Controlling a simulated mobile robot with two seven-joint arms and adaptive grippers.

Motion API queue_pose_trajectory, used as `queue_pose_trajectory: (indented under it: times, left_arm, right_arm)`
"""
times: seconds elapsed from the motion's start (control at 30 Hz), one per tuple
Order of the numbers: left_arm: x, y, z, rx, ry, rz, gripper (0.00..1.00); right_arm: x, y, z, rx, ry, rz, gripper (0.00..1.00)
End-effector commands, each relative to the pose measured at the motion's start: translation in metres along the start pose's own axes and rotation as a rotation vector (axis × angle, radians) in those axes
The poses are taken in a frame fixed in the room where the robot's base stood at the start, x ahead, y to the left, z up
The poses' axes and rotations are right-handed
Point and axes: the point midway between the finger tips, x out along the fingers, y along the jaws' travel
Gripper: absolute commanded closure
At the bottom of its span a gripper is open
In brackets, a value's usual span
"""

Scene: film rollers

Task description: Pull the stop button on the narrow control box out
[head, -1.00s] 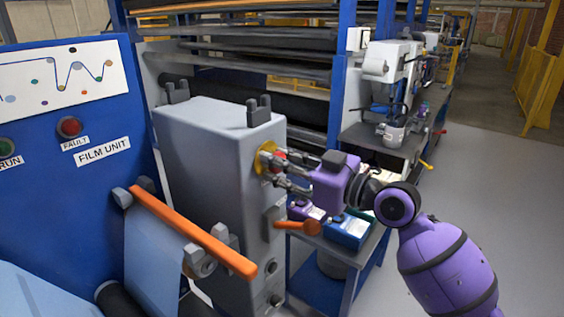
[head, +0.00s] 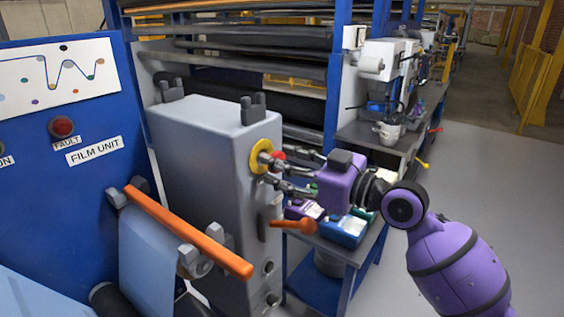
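The narrow control box (head: 205,165) is a tall grey cabinet in the middle of the head view. Its stop button (head: 278,157) is red and stands on a yellow round collar (head: 261,158) high on the narrow face. My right gripper (head: 276,168) is at the button, coming from the right. Its dark fingers are spread apart, one at the button's height and one below it. The upper finger partly overlaps the red head, and I cannot tell if it touches. My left gripper is not in view.
An orange lever (head: 292,224) sticks out of the box below my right gripper. An orange bar (head: 188,230) crosses in front at the left. The blue film unit panel (head: 60,200) stands left. A bench with blue and purple containers (head: 343,230) is behind my gripper.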

Motion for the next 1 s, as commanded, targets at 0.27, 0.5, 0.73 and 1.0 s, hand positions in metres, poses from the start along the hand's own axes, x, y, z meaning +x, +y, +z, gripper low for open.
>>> queue_pose_trajectory:
  times: [0.27, 0.5, 0.73, 1.0]
  left_arm:
    - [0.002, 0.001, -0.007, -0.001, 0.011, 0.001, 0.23]
    - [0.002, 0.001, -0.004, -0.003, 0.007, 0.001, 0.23]
    - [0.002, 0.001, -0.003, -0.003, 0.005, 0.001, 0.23]
    - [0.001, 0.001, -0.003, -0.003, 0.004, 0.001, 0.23]
  right_arm:
    - [-0.001, -0.001, 0.000, 0.001, 0.000, -0.002, 0.54]
    - [-0.035, 0.000, 0.002, -0.001, -0.004, 0.000, 0.54]
    - [-0.085, 0.000, 0.002, 0.001, -0.004, 0.000, 0.54]
    - [-0.118, 0.000, 0.001, 0.000, -0.001, 0.000, 0.54]
